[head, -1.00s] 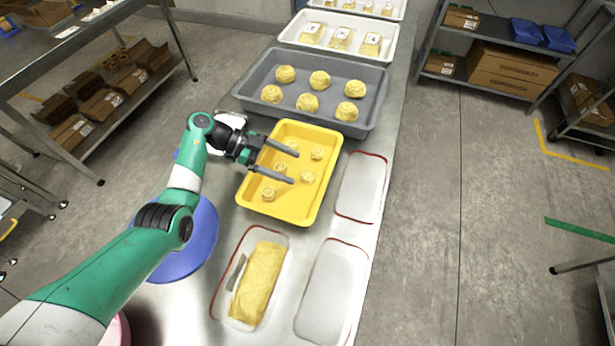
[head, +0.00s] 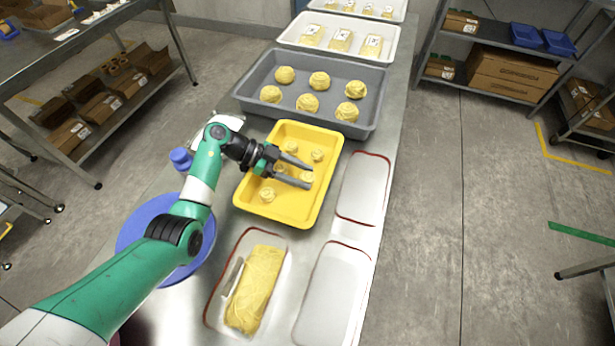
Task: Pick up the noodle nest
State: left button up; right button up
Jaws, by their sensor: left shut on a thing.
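Small yellow noodle nests lie in a yellow tray (head: 248,207) on the steel table. My left gripper (head: 309,177) reaches over this tray from the left. Its two long grey fingers are shut on one noodle nest (head: 306,176) at the tray's right side, low in the tray. I cannot tell whether that nest still touches the tray floor. Other nests around it include one near the front (head: 267,194) and one behind to the right (head: 317,155). Some nests are partly covered by the gripper. My right gripper is out of view.
A grey tray (head: 243,97) of larger nests stands directly behind, with white trays (head: 284,40) beyond. Two empty red-rimmed containers (head: 362,188) lie at the right. A blue round object (head: 128,237) is at the left.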

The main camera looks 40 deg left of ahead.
aim_at(301, 176)
pick_arm(q)
jog(key=shift+r, duration=0.1)
notch_tip(301, 176, up, 4)
jog(key=p, duration=0.4)
jog(key=shift+s+d+r, duration=0.1)
jog(key=shift+s, duration=0.05)
jog(key=s+d+r+p, duration=0.8)
jog(key=s+p, duration=0.1)
jog(key=s, duration=0.2)
jog(key=shift+d+r, duration=0.15)
jog(key=shift+r, duration=0.15)
jog(key=shift+w, duration=0.1)
